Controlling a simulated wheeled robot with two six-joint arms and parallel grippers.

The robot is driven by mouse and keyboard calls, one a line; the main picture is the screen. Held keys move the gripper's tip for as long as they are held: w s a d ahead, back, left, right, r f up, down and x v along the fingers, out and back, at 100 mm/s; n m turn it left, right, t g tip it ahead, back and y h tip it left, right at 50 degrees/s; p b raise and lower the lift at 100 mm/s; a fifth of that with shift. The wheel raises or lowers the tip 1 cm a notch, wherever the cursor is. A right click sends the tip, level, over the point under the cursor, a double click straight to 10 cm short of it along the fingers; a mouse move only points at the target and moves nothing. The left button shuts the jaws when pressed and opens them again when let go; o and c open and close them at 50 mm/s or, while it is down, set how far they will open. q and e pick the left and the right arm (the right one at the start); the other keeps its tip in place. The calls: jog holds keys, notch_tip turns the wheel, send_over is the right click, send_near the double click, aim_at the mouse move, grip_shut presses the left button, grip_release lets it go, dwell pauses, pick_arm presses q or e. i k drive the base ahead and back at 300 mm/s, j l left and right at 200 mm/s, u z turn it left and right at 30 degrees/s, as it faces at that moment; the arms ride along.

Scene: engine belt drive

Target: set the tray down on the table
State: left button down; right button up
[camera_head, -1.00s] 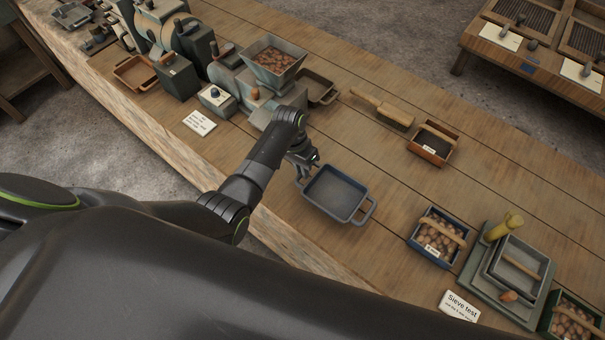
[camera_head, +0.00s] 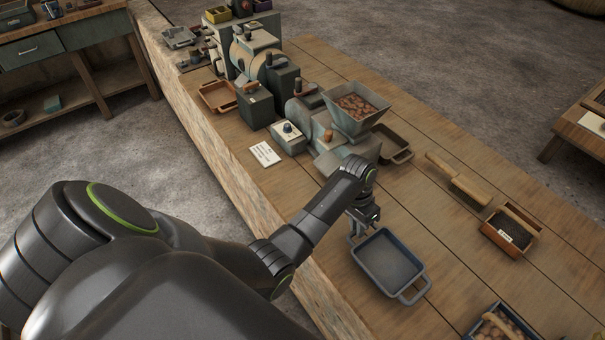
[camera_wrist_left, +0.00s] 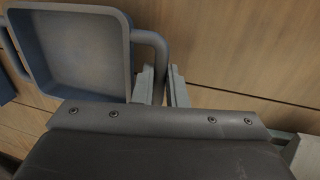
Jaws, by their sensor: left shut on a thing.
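The tray (camera_head: 388,264) is a blue-grey rectangular pan with a loop handle at each end, and it looks empty. My left gripper (camera_head: 358,226) is at its far-left end in the head view. In the left wrist view the two fingers of the left gripper (camera_wrist_left: 164,88) are closed around the bar of the tray's handle, and the tray (camera_wrist_left: 78,50) extends to the left. The tray is level over the wooden table (camera_head: 330,274); I cannot tell whether its bottom touches the boards. My right gripper is not in view.
A machine with a hopper of brown lumps (camera_head: 357,106) stands behind the gripper. A dark pan (camera_head: 391,146), a wooden brush (camera_head: 458,180) and an orange-brown box (camera_head: 511,230) lie farther back. A blue box of brown lumps (camera_head: 498,324) is at lower right. Bare boards lie between.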

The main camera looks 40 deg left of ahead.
aim_at(301, 190)
jog(key=j+z, duration=0.15)
jog(key=j, duration=0.45)
jog(key=k+j+z, duration=0.1)
jog(key=j, duration=0.5)
jog(key=k+j+z, duration=0.15)
jog(key=j, duration=0.45)
jog(key=i, duration=0.05)
